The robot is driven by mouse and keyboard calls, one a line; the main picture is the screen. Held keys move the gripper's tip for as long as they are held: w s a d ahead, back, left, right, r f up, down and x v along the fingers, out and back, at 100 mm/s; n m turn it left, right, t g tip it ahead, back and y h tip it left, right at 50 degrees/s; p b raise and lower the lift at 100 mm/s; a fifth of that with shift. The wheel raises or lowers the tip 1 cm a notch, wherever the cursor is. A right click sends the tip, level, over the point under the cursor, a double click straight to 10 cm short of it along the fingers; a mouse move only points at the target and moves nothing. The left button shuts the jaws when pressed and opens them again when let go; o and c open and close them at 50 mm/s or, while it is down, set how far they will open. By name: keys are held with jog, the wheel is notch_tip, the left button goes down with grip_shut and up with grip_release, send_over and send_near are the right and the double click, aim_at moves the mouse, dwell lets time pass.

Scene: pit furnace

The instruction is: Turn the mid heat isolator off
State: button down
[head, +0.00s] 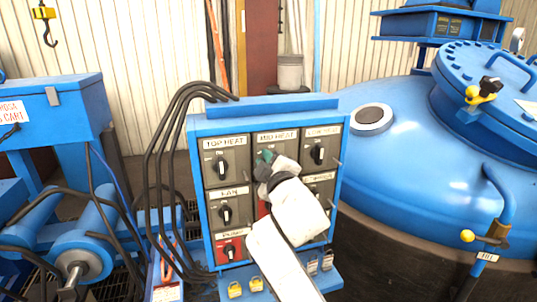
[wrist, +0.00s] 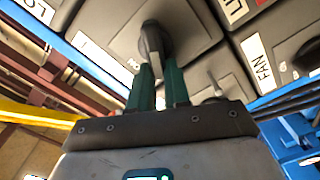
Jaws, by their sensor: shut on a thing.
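The mid heat isolator (head: 287,148) is the grey box at the top middle of the blue switch panel (head: 195,170). My gripper (head: 265,160) reaches over it from the front and hides its knob in the head view. In the wrist view the black knob (wrist: 153,40) stands between the green fingertips of my gripper (wrist: 158,78), which is shut on it. The knob's handle looks roughly in line with the fingers. Its pointer setting cannot be read.
The top heat isolator (head: 214,168) is on the left and another heat isolator (head: 312,140) on the right. The fan isolator (head: 216,204) and red pump isolator (head: 222,250) are below left. Yellow padlocks (head: 235,290) lie on the shelf. A blue furnace vessel (head: 400,150) stands close right.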

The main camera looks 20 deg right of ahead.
jog(key=shift+a+f+n+p, duration=0.15)
jog(key=shift+n+p, duration=0.3)
jog(key=shift+n, duration=0.6)
jog(key=shift+a+f+n+p, duration=0.1)
jog(key=shift+f+n+p, duration=0.25)
jog(key=shift+n, duration=0.65)
jog(key=shift+a+f+n+p, duration=0.15)
jog(key=shift+n+p, duration=0.35)
jog(key=shift+n, duration=0.55)
jog(key=shift+d+f, duration=0.1)
jog(key=c, duration=1.1)
grip_release()
jog(key=s, duration=1)
jog(key=shift+s+b, duration=0.4)
